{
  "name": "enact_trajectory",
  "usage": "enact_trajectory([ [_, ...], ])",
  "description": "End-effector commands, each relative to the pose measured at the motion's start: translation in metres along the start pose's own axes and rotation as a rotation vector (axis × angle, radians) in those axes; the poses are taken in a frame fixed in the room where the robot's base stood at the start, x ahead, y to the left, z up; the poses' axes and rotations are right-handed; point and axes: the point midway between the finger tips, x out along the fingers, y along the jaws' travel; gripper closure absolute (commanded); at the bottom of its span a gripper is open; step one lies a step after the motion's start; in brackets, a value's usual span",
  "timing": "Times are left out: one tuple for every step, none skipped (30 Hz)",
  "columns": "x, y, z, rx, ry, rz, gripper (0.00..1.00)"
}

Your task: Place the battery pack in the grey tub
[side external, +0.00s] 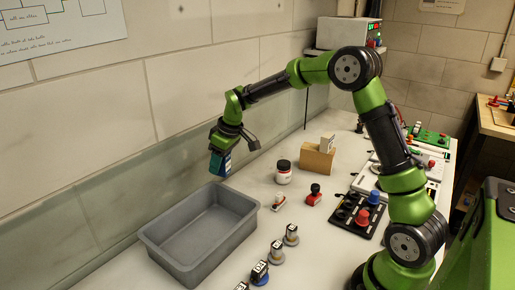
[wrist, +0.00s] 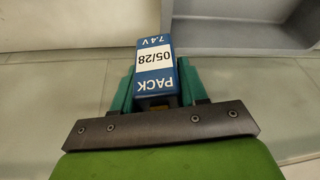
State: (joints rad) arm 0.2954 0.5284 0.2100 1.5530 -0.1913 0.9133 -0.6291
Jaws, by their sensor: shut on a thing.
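The blue battery pack (wrist: 157,75) has a white label reading "05/28", with "PACK" and "7.4 V" on it. My gripper (wrist: 155,88) is shut on the pack, with a teal finger on each side. In the side external view, my gripper (side external: 222,150) holds the pack (side external: 219,162) in the air, above and behind the far end of the grey tub. The grey tub (side external: 198,250) stands on the bench and looks empty. In the wrist view, part of the tub (wrist: 240,38) shows at the top right, and the pack appears just outside its wall.
A white jar with a dark lid (side external: 283,172), a red-knobbed piece (side external: 314,195) and a wooden block (side external: 317,160) stand right of the tub. Several small labelled round pieces (side external: 276,252) line the front. The wall runs close behind the tub.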

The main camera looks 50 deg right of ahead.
Motion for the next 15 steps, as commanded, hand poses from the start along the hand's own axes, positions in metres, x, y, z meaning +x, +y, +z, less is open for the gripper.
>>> enact_trajectory([
  [-0.001,-0.029,-0.001,-0.071,-0.001,-0.024,0.91],
  [0.000,-0.045,-0.001,-0.112,-0.003,-0.038,0.91],
  [0.000,-0.064,0.001,-0.165,-0.005,-0.055,0.91],
  [0.000,-0.078,0.003,-0.203,-0.007,-0.066,0.91],
  [0.000,-0.091,0.005,-0.241,-0.009,-0.078,0.91],
  [0.000,-0.106,0.008,-0.290,-0.011,-0.090,0.91],
  [0.000,-0.117,0.010,-0.323,-0.012,-0.099,0.91],
  [0.000,-0.126,0.013,-0.355,-0.014,-0.106,0.91],
  [0.000,-0.137,0.017,-0.395,-0.017,-0.116,0.91],
  [0.000,-0.143,0.019,-0.420,-0.018,-0.121,0.91],
  [0.000,-0.149,0.021,-0.443,-0.019,-0.126,0.91],
  [0.001,-0.155,0.025,-0.472,-0.023,-0.132,0.91],
  [0.002,-0.158,0.028,-0.490,-0.025,-0.135,0.91],
  [0.004,-0.161,0.029,-0.505,-0.026,-0.137,0.91],
  [0.009,-0.161,0.033,-0.522,-0.029,-0.138,0.91],
])
